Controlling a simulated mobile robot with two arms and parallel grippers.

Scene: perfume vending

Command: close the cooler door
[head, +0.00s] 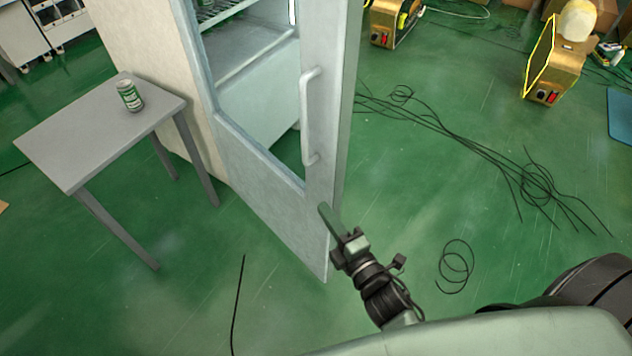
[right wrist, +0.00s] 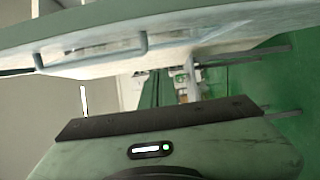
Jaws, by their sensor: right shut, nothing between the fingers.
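The cooler door (head: 316,120) stands open in the head view, swung out from the pale cooler cabinet (head: 160,60). It has a light frame, a see-through pane and an upright handle (head: 308,118) near its free edge. My right gripper (head: 328,218) is shut and empty at the lower part of the door, by its free edge. I cannot tell whether it touches the door. In the right wrist view the door (right wrist: 190,28) spans the top of the picture, with the gripper body below it. My left gripper is not in view.
A grey side table (head: 75,145) with a green can (head: 130,95) stands left of the cooler. Black cables (head: 470,145) lie on the green floor to the right. Gold machines (head: 553,70) stand at the back right. The floor right of the door is mostly open.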

